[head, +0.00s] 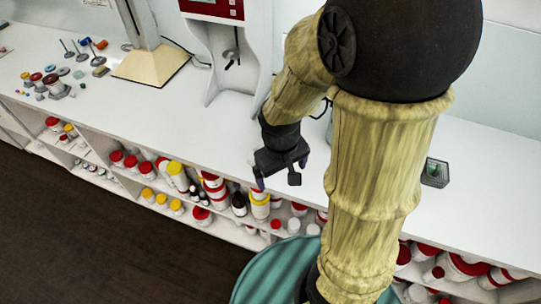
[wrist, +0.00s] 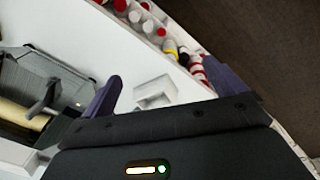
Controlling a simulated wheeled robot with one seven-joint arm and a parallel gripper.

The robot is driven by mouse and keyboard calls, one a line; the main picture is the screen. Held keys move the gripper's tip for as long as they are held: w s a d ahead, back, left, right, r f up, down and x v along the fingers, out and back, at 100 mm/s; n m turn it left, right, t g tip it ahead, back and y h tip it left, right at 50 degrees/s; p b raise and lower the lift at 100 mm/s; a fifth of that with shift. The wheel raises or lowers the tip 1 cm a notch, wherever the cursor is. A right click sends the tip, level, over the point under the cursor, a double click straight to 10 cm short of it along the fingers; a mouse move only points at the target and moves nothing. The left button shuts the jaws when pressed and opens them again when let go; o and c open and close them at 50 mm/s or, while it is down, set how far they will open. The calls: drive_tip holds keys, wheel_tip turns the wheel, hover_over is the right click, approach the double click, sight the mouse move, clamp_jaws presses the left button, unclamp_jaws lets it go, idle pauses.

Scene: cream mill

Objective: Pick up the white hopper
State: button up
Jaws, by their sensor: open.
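A small white angular piece, which looks like the white hopper (wrist: 155,90), lies on the white counter in the wrist view. It appears between the two purple fingers of my gripper (wrist: 162,76). The fingers are apart with nothing held between them, and I cannot tell how far above the piece they are. In the head view my gripper (head: 281,173) hangs over the counter's front edge area. The hopper is not clearly seen there; the gripper and arm probably cover it.
The long white counter (head: 150,112) has shelves of red- and yellow-lidded bottles (head: 178,172) below. A white machine (head: 232,50) with a red panel stands behind my gripper. A cream-based stand (head: 150,65) and small loose items lie left. A small dark box (head: 435,172) sits right.

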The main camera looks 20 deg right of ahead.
drive_tip(key=w+a+f+n+h+b, duration=0.1)
drive_tip(key=w+f+n+h+b, duration=0.15)
drive_tip(key=f+n, duration=0.2)
drive_tip(key=w+a+f+n+g+h+b, duration=0.1)
drive_tip(key=f+n+h+b, duration=0.15)
drive_tip(key=f+h, duration=0.2)
drive_tip(key=w+a+f+n+h+b, duration=0.1)
drive_tip(key=f+n+h+b, duration=0.1)
drive_tip(key=f+n, duration=0.3)
drive_tip(key=w+a+f+n+t+h+b, duration=0.3)
drive_tip(key=w+a+n+t+h, duration=0.2)
drive_tip(key=w+a+n+t, duration=0.2)
drive_tip(key=a+n+t, duration=0.2)
drive_tip(key=a+t, duration=0.1)
drive_tip(key=shift+n+b, duration=0.3)
drive_tip(key=shift+b, duration=0.1)
drive_tip(key=shift+f, duration=0.1)
drive_tip(key=shift+h, duration=0.3)
drive_tip(key=p+x, duration=0.3)
drive_tip(key=x, duration=0.8)
drive_tip(key=shift+w+d, duration=0.1)
drive_tip(key=shift+w+d+f, duration=0.1)
drive_tip(key=shift+w+d, duration=0.15)
drive_tip(key=shift+d, duration=0.15)
